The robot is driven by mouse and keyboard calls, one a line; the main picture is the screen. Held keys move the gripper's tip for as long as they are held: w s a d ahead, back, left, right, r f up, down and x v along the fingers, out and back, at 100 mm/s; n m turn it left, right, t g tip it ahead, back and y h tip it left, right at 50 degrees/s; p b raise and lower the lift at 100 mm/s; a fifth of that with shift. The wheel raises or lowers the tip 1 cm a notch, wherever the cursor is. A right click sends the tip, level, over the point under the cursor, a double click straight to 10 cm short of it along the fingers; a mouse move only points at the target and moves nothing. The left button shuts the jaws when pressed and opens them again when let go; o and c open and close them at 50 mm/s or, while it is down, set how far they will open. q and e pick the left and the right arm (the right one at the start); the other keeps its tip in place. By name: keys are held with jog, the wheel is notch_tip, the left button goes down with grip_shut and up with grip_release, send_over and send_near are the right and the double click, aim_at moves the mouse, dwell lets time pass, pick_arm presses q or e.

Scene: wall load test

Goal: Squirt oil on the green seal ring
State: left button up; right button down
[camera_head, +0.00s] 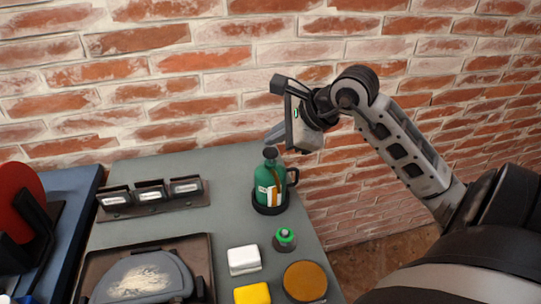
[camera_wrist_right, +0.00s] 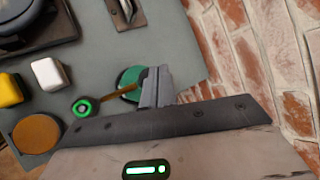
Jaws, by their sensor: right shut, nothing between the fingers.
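A green oil can (camera_head: 264,180) with a dark cap, a dark handle and a brownish spout stands upright in a round black holder (camera_head: 270,209) at the back of the grey table. The green seal ring (camera_head: 284,235) sits on a small dark round base in front of it. The ring also shows in the right wrist view (camera_wrist_right: 83,107), around a dark centre. My right gripper (camera_head: 275,133) is shut and empty just above the can's cap. In the right wrist view, its fingers (camera_wrist_right: 157,86) are together and hide part of the can (camera_wrist_right: 128,78). My left gripper is not in view.
A white block (camera_head: 244,260), a yellow block (camera_head: 252,294) and a brown disc (camera_head: 305,281) lie near the ring. A dark tray (camera_head: 204,246) and a labelled rack (camera_head: 153,199) are at left. A brick wall (camera_head: 180,90) rises behind.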

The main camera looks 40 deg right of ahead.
dwell(0.8)
dwell(0.9)
jog(key=shift+f+b, duration=0.45)
jog(key=shift+b, duration=0.3)
